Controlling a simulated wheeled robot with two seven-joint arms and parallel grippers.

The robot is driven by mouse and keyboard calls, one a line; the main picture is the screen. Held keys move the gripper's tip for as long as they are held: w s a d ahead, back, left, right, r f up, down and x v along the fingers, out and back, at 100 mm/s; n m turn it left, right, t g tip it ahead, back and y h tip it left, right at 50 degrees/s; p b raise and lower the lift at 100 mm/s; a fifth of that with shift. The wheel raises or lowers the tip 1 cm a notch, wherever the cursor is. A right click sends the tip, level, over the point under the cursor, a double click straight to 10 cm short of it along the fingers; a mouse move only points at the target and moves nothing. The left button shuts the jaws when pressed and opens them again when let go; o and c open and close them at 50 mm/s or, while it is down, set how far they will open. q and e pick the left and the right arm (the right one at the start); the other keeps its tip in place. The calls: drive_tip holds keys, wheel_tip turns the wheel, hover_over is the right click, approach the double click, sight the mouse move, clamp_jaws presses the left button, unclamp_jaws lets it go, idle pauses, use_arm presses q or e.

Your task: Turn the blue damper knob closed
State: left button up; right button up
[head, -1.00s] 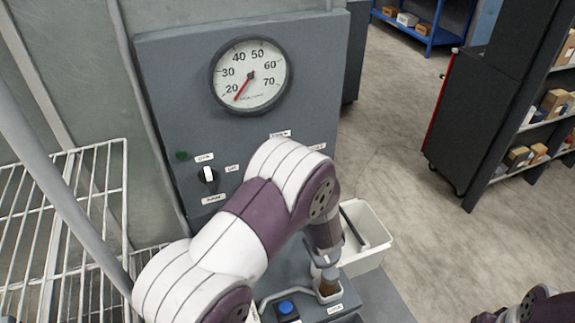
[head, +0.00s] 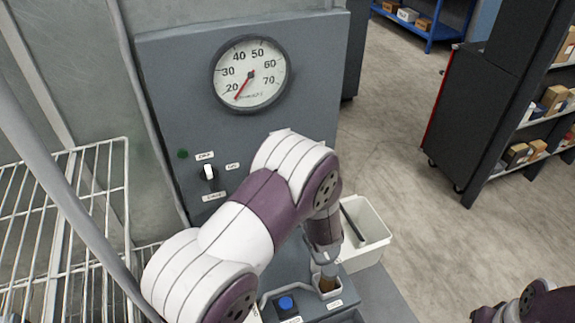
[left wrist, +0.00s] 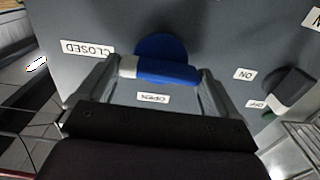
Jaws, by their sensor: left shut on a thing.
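The blue damper knob (left wrist: 165,72) is on the grey panel in the left wrist view. Its bar lies nearly level in that picture, with a pale end at the left, on the side of the CLOSED label (left wrist: 87,48). The OPEN label (left wrist: 153,97) is beside the bar, and both labels appear upside down. My left gripper (left wrist: 160,82) is shut on the knob's bar, one finger at each end. In the head view my left arm hides the knob and gripper. Part of my right arm shows at the bottom right, with its gripper out of view.
The panel has a round gauge (head: 250,74) with its needle near 20 and a black-and-white switch (head: 209,172). Below are a blue button (head: 286,304) and a white bin (head: 366,238). A wire rack (head: 75,200) stands left. Open floor lies right.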

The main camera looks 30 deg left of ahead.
use_arm(q)
drive_tip(key=o, duration=0.7)
drive_tip(key=b+v, duration=0.3)
drive_tip(key=v, duration=0.9)
drive_tip(key=shift+b, duration=0.35)
drive_tip(key=shift+s+f, duration=0.1)
drive_tip(key=shift+f, duration=0.05)
